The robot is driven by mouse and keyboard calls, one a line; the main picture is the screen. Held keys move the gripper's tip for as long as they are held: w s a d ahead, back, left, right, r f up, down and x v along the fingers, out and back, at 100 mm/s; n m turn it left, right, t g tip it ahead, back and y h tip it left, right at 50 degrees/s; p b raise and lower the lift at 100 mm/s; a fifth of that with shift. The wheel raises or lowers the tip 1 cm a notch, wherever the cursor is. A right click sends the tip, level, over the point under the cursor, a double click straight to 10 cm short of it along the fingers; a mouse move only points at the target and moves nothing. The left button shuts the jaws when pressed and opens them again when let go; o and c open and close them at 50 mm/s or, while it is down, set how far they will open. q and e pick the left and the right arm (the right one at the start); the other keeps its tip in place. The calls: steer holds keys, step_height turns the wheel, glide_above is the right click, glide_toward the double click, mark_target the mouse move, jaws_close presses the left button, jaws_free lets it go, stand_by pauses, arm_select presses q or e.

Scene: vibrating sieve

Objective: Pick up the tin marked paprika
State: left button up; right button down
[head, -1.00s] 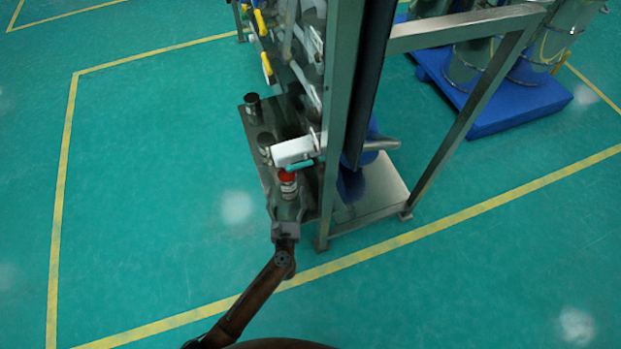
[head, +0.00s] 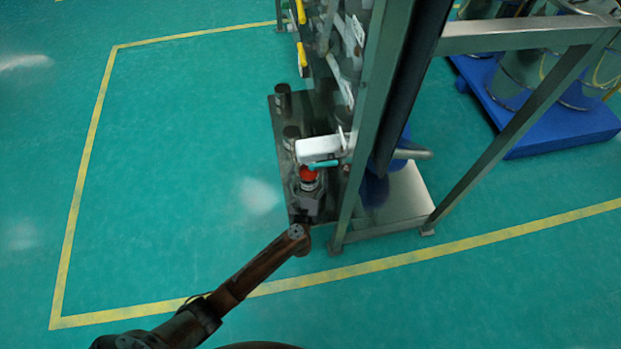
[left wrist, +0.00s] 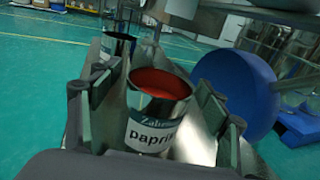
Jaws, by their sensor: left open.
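The paprika tin (left wrist: 155,110) is in the left wrist view, open on top with red contents and a label reading "paprik", the rest cut off. It stands upright on a metal shelf, and its red top shows in the head view (head: 308,174). My left gripper (left wrist: 165,100) is open, with one finger on each side of the tin; I cannot tell whether they touch it. In the head view my left gripper (head: 309,190) is at the near end of the shelf, around the tin. My right gripper is not in view.
Two other dark tins (head: 290,138) (head: 283,98) stand farther back on the shelf (head: 280,125). A white box-like part (head: 320,149) overhangs near the paprika tin. The metal frame post (head: 375,130) rises close on the right. A blue round part (left wrist: 235,85) is beside it. The floor left is clear.

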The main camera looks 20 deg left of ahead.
arm_select(q)
steer(key=shift+c, duration=0.5)
steer(key=c, duration=1.2)
steer(key=shift+r, duration=0.2)
